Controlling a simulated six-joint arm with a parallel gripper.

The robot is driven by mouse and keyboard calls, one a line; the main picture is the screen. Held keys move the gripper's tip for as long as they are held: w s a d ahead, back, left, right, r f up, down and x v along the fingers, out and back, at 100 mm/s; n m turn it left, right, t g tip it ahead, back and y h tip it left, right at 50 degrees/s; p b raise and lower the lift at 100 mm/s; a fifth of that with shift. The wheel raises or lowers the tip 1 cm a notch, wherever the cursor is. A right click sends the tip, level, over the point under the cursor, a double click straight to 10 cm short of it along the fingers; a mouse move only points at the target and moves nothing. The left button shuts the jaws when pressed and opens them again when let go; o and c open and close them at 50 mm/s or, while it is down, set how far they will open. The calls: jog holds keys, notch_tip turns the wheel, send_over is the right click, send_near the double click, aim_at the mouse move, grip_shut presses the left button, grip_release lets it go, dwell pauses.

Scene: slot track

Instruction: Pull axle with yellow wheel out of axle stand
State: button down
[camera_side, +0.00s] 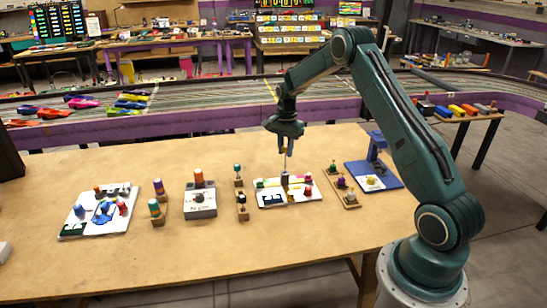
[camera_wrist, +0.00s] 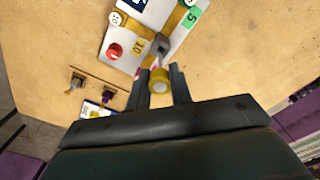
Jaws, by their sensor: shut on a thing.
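My gripper (camera_side: 287,146) is above the white board in the middle of the table, pointing down. In the wrist view my gripper (camera_wrist: 160,86) is shut on the axle with the yellow wheel (camera_wrist: 159,76), which lies between the two fingers. In the side view a thin axle (camera_side: 286,161) runs down from the fingers towards the dark axle stand (camera_side: 285,181). The grey stand also shows in the wrist view (camera_wrist: 161,43), just beyond the wheel. I cannot tell how deep the axle's lower end sits in the stand.
The white board (camera_side: 310,194) under the stand carries red knobs. To its left are a small post holder (camera_side: 241,206) and a grey box (camera_side: 200,204). To its right are a wooden strip (camera_side: 345,192) and a blue stand (camera_side: 377,165). The table front (camera_side: 225,250) is clear.

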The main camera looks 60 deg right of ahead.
jog(key=shift+r, duration=0.6)
